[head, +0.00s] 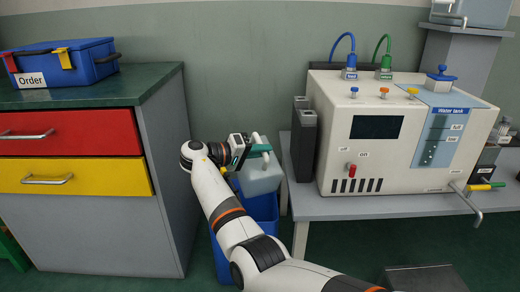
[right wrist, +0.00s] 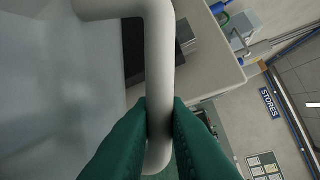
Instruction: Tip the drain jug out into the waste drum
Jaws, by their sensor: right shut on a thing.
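The drain jug (head: 262,182) is a pale, cloudy container with a white handle. In the head view it is over the blue waste drum (head: 264,208), between the drawer cabinet and the bench. My right gripper (head: 262,149) is shut on the jug's handle. In the right wrist view the green fingers (right wrist: 158,125) close on both sides of the white handle, with the jug's pale wall (right wrist: 55,95) filling the left. My arm hides part of the drum. I cannot tell the jug's exact tilt or what is in it. My left gripper is not in view.
The drawer cabinet (head: 90,225) with a blue Order box (head: 62,65) stands at left. At right, a bench (head: 350,207) carries a cream machine (head: 405,135) and dark containers (head: 304,140) near its left edge. The gap around the drum is narrow.

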